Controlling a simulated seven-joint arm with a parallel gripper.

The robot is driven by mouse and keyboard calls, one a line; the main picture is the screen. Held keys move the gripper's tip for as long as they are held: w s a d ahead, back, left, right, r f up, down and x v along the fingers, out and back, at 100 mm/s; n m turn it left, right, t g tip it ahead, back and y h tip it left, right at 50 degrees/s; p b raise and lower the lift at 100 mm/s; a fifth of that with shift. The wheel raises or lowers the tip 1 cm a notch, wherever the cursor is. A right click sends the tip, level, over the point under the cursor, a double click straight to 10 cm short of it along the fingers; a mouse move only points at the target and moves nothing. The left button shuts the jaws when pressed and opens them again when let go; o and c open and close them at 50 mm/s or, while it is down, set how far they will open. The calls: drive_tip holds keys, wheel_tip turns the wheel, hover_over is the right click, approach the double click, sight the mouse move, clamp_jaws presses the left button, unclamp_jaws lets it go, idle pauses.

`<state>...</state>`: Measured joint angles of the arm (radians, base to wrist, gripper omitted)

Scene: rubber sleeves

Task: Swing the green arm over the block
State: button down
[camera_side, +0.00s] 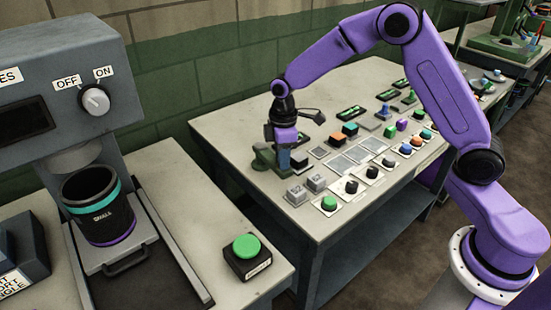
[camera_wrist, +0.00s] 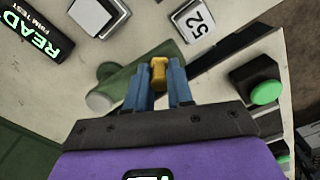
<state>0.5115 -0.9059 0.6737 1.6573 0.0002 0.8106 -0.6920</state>
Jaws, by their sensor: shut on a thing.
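My gripper (camera_side: 284,150) points down at the near left corner of the middle table, at the green arm (camera_side: 264,160). In the wrist view its two blue fingers (camera_wrist: 158,82) are shut on a yellow knob (camera_wrist: 158,68). The green arm (camera_wrist: 125,76) runs beneath the fingers, with a pale round part near its left end. A grey block marked 52 (camera_wrist: 197,24) lies beyond the knob, apart from the green arm. The side view shows grey labelled blocks (camera_side: 297,194) in front of my gripper; the knob is hidden there.
A black box with a green button (camera_wrist: 263,90) is at the right of the wrist view. A black READ display (camera_wrist: 40,38) is at upper left. Coloured buttons and switches (camera_side: 405,149) fill the table to the right. A cup (camera_side: 98,207) stands on the left machine.

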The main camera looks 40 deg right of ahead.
drive_tip(key=d+n, duration=0.2)
drive_tip(key=n, duration=0.1)
drive_tip(key=w+d+n, duration=0.1)
drive_tip(key=d+n, duration=0.2)
drive_tip(key=w+d+n, duration=0.1)
drive_tip(key=d+n, duration=0.1)
drive_tip(key=d, duration=0.1)
drive_tip(key=shift+w+n, duration=0.2)
drive_tip(key=shift+n, duration=0.2)
drive_tip(key=shift+w+d+n, duration=0.65)
drive_tip(key=shift+w+n, duration=0.05)
drive_tip(key=shift+n, duration=0.3)
drive_tip(key=c, duration=1)
unclamp_jaws()
wheel_tip(320, 180, up, 18)
drive_tip(key=shift+f, duration=0.25)
